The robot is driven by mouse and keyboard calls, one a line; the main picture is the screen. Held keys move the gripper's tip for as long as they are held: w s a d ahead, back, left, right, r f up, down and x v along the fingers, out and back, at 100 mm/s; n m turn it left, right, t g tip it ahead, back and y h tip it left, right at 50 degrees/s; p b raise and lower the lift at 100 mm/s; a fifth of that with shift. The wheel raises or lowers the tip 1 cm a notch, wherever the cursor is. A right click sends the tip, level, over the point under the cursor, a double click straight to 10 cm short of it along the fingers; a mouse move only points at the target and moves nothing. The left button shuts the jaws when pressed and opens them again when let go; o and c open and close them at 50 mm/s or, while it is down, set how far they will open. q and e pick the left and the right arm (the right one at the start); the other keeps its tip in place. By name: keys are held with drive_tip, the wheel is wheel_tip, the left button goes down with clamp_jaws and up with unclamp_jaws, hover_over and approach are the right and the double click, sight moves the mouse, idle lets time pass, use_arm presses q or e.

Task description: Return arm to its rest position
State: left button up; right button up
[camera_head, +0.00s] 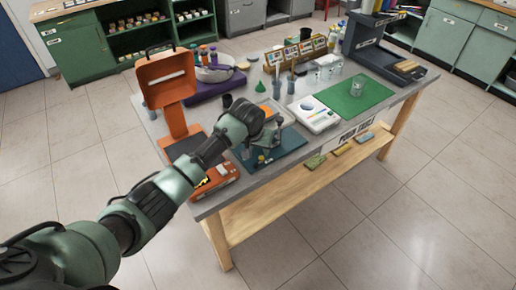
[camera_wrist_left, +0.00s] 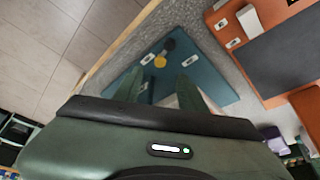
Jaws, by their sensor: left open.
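My left arm (camera_head: 150,205) reaches from the lower left over the front left part of the grey table. My left gripper (camera_head: 266,142) is above the teal board (camera_head: 291,143) and partly hides it. In the left wrist view the two dark green fingers (camera_wrist_left: 158,90) stand apart with nothing seen held between them. Beyond them on the teal board (camera_wrist_left: 208,65) are a yellow round piece (camera_wrist_left: 160,62) and a dark round piece (camera_wrist_left: 168,45). The height of the fingers over the board is hard to tell. My right gripper is not in view.
An orange device (camera_head: 170,85) with a raised panel stands left of my gripper. A white instrument (camera_head: 314,112), a green mat (camera_head: 370,93) with a clear glass (camera_head: 357,88), and a dark tray machine (camera_head: 385,55) are rightward. Open tiled floor (camera_head: 430,190) lies in front of the table.

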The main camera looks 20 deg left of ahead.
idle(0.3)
use_arm(q)
drive_tip(key=s+d+f+m+h, duration=0.1)
drive_tip(key=s+d+f, duration=0.15)
drive_tip(key=s, duration=0.75)
drive_tip(key=s+d+f+m+h, duration=0.15)
drive_tip(key=s+f, duration=0.25)
drive_tip(key=s, duration=0.5)
drive_tip(key=s+a+r+y, duration=0.1)
drive_tip(key=s+a+r, duration=0.15)
drive_tip(key=s, duration=0.75)
drive_tip(key=s+a+r+y, duration=0.1)
drive_tip(key=s+a+r, duration=0.15)
drive_tip(key=s, duration=0.75)
wheel_tip(320, 180, down, 28)
drive_tip(key=g+b, duration=0.2)
drive_tip(key=b, duration=0.1)
drive_tip(key=s+a+f+g+b, duration=0.1)
drive_tip(key=s+a+f+b, duration=0.2)
drive_tip(key=s+f, duration=1.5)
wheel_tip(320, 180, down, 2)
drive_tip(key=shift+a+f, duration=0.25)
